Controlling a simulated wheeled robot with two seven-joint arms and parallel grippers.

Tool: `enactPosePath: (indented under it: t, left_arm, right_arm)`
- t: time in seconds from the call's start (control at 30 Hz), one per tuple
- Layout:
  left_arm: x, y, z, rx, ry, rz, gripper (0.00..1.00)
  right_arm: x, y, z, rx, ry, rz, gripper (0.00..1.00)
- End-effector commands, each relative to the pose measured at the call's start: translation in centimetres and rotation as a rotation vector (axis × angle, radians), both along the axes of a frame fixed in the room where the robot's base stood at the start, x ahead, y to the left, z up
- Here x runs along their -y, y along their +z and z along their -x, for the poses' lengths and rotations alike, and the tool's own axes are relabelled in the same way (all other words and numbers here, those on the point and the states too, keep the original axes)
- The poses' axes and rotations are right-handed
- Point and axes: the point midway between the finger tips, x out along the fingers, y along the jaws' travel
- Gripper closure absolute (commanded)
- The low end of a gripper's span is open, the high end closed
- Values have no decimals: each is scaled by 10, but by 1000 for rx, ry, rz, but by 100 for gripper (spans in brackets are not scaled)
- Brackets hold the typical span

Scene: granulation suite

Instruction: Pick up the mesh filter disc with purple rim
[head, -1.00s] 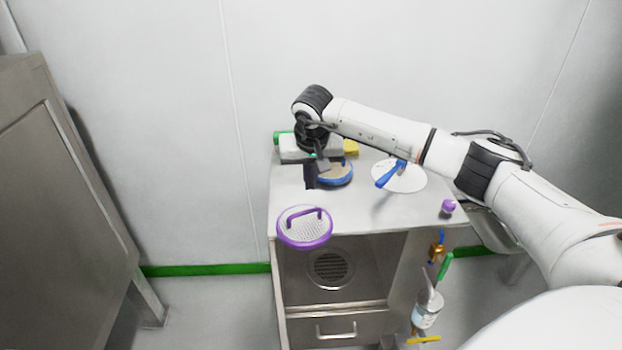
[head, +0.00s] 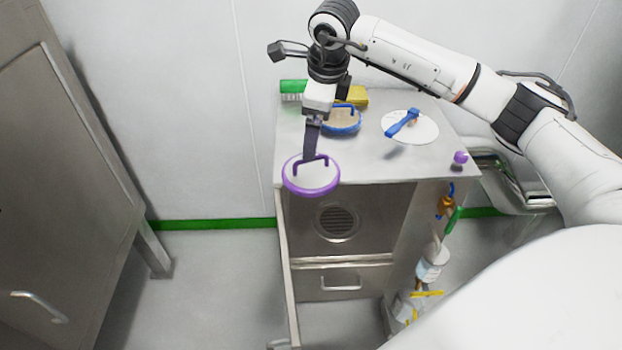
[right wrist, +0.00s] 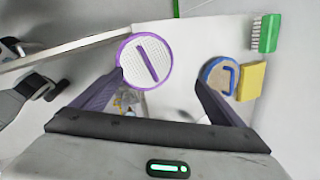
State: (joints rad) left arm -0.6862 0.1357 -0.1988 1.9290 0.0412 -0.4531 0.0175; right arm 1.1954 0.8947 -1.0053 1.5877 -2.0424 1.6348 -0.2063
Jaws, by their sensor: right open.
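The mesh filter disc with purple rim (head: 311,183) lies at the front left corner of the steel cart top, its purple bar handle standing up. It also shows in the right wrist view (right wrist: 146,77), beyond and between my fingers, nearer the left finger. My right gripper (head: 311,152) points down at the handle in the head view; it is open, and the right wrist view (right wrist: 157,82) shows its two fingers wide apart with nothing gripped. I cannot tell whether a finger touches the disc. My left gripper is not in view.
A blue-rimmed disc (head: 341,122), a yellow sponge (head: 357,95) and a green brush (head: 293,87) are behind the filter. A white disc with a blue handle (head: 411,128) and a purple knob (head: 460,157) are to the right. Bottles (head: 433,264) hang at the cart's side.

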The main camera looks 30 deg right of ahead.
Motion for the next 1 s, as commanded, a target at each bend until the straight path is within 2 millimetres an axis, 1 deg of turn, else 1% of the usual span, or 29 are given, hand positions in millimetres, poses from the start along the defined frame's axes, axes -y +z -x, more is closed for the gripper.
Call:
enactPosePath:
  t: [0.03,0.2,0.3,0.4,0.5,0.57,0.8,1.0]
  left_arm:
    - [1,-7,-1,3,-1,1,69]
    - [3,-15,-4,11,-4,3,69]
    - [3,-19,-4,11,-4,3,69]
    - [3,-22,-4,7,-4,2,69]
    - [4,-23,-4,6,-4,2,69]
    - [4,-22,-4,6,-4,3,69]
    - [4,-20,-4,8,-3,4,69]
    - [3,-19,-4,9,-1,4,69]
  right_arm:
    - [-1,-3,4,12,-125,-42,8]
    - [-6,0,16,46,-541,-180,8]
    - [-8,1,22,59,-727,-240,8]
    - [-9,3,26,68,-853,-279,8]
    - [-10,3,27,71,-916,-299,8]
    - [-10,-2,27,70,-933,-302,8]
    - [-8,-35,16,70,-936,-304,8]
    - [-8,-49,11,69,-934,-303,8]
